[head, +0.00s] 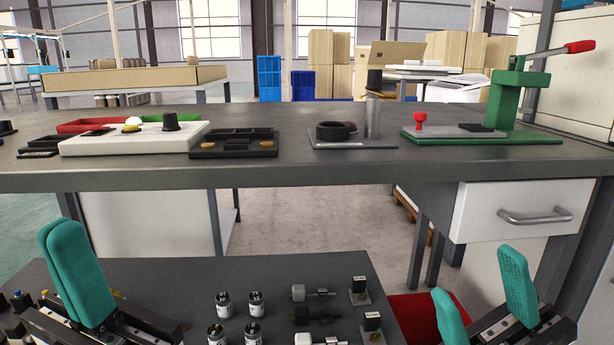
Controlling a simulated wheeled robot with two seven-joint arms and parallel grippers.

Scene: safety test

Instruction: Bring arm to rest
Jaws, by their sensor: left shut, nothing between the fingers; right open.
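My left gripper (62,240) is at the lower left, in front of the workbench. Its two teal fingers are together with nothing between them. My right gripper (478,280) is at the lower right, with its teal fingers wide apart and empty. Both grippers appear below the height of the workbench top (300,175) and apart from it. The lower parts of both arms run out of the bottom of the picture.
A low dark surface (200,270) between the grippers bears several capacitors (255,304) and connector-like parts (318,293). A red bin (405,310) is beside my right gripper. The bench holds a white fixture (130,142), black tray (235,152) and green lever press (507,100). A drawer (520,210) hangs below.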

